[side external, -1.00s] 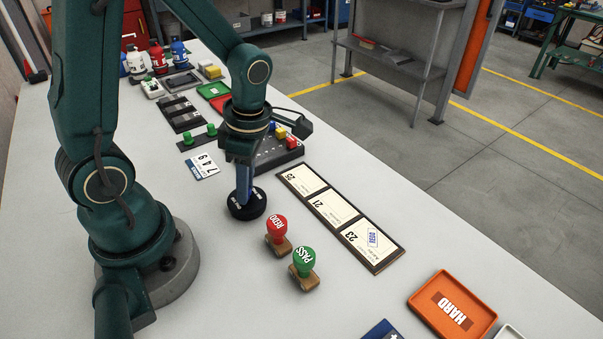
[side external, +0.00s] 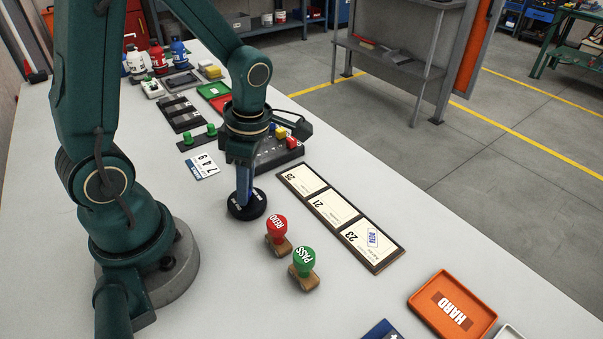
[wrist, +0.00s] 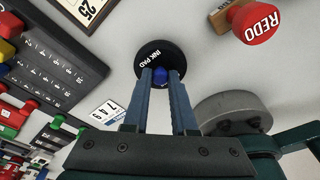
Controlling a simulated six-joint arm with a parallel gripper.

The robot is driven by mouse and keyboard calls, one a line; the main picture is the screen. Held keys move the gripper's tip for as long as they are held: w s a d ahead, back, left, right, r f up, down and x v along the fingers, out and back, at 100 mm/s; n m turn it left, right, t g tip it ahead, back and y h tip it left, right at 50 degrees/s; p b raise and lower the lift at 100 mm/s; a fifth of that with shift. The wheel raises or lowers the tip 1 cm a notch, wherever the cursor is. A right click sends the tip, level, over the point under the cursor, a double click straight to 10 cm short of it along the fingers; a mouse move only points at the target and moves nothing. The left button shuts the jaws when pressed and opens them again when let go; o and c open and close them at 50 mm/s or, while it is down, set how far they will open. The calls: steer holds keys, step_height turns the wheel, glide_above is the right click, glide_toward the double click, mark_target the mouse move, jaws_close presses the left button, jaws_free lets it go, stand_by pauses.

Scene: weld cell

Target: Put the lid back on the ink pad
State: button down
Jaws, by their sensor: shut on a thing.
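The round black ink pad lid (side external: 236,210) carries white INK PAD lettering and stands near the middle of the bench. It also shows in the wrist view (wrist: 150,52), where its blue knob (wrist: 160,72) sits between my fingertips. My gripper (side external: 245,198) points straight down and is shut on that knob. The lid looks level and low over the bench. The pad under it is hidden, and I cannot tell whether the lid is fully seated on it.
A red REDO stamp (side external: 277,224) and a green PASS stamp (side external: 304,258) stand close by on the near right. A framed row of date cards (side external: 333,207) lies to the right.

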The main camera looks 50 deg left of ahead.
stand_by(0.3)
steer(key=shift+c, duration=0.8)
jaws_free()
steer(key=shift+r, duration=0.1)
steer(key=shift+r, duration=3.4)
jaws_close()
steer(key=shift+f, duration=0.8)
